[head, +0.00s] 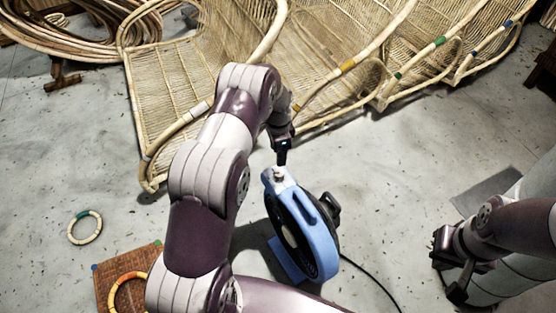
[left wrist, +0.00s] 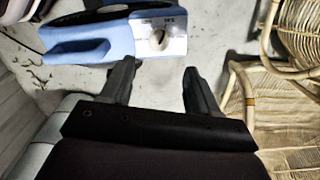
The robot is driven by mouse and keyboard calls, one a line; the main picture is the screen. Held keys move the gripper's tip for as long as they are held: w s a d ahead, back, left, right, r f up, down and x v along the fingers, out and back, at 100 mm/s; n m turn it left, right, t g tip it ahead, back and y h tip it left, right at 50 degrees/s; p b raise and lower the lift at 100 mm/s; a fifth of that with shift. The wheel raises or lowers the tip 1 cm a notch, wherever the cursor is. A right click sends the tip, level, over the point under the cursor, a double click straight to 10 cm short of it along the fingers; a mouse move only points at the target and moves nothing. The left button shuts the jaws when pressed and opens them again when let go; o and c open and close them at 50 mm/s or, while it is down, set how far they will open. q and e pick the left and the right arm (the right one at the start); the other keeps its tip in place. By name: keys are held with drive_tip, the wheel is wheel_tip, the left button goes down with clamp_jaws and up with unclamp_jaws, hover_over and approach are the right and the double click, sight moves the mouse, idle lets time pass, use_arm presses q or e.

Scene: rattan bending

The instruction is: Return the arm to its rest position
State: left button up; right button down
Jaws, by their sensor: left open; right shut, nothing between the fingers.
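My left arm (head: 208,185) rises from the bottom of the head view, bends and reaches forward. Its gripper (head: 282,156) is just above the knob end of a blue fan-like machine (head: 318,235); whether it touches is unclear there. In the left wrist view, the two left fingers (left wrist: 158,68) are apart with nothing between them. The machine's knob panel (left wrist: 158,36) lies beyond the fingertips in that view. My right gripper (head: 456,266) hangs at the right, shut and empty, well apart from the machine.
Woven rattan chairs (head: 215,70) stand across the back. A rattan coil (head: 75,38) lies at upper left. A small ring (head: 85,228) and a brown board (head: 112,270) with an orange ring lie at lower left. A black cable (head: 372,275) runs along the floor.

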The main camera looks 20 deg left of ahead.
use_arm(q)
drive_tip(key=shift+r, duration=1.2)
